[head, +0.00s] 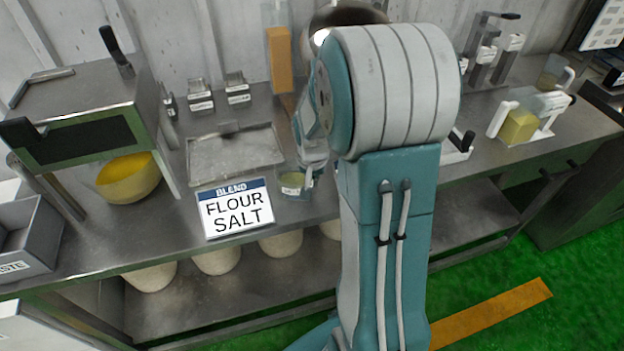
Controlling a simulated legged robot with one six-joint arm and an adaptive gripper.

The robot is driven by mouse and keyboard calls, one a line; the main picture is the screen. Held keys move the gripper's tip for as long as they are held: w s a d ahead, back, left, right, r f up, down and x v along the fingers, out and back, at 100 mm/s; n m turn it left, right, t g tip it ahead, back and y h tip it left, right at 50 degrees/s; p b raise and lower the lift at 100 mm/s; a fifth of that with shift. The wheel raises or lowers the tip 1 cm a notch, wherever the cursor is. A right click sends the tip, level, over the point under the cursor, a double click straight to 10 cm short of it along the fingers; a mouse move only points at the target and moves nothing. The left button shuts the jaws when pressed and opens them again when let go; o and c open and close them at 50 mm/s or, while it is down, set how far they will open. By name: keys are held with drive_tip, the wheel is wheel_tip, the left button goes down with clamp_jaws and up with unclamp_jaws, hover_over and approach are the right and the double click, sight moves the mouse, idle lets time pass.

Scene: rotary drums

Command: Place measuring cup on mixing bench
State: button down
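A small clear cup (293,184) with pale yellowish contents and a white label is at the bench's front edge, just right of the sign; it looks like the measuring cup. My gripper (309,178) is right beside it, at its right side, pointing down. My arm hides much of the gripper, and I cannot tell whether the fingers hold the cup or whether the cup rests on the surface. The long grey metal bench (150,232) runs across the view; I cannot tell which part is the mixing bench.
A sign reading "BLEND FLOUR SALT" (235,209) stands at the front edge by a metal tray (232,150). A yellow bowl (128,180) sits under a metal machine (85,110) at left. At right are a clear jug (555,72) and a yellow-filled container (518,128). Pale tubs (217,260) stand below.

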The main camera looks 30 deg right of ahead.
drive_tip(key=c, duration=0.8)
unclamp_jaws()
wheel_tip(320, 180, up, 11)
drive_tip(key=s, duration=0.1)
drive_tip(key=s+a+r+n+t, duration=0.2)
drive_tip(key=s+a+r+n, duration=0.2)
drive_tip(key=s+a, duration=0.4)
drive_tip(key=s+a+r+n+t+y, duration=0.1)
drive_tip(key=s+a+r+n+t, duration=0.1)
drive_tip(key=s+a, duration=0.5)
wheel_tip(320, 180, up, 3)
drive_tip(key=shift+s+a+f+n, duration=0.15)
drive_tip(key=shift+s+a+n, duration=0.35)
drive_tip(key=shift+n, duration=0.4)
drive_tip(key=shift+w+a, duration=0.1)
drive_tip(key=shift+w, duration=0.05)
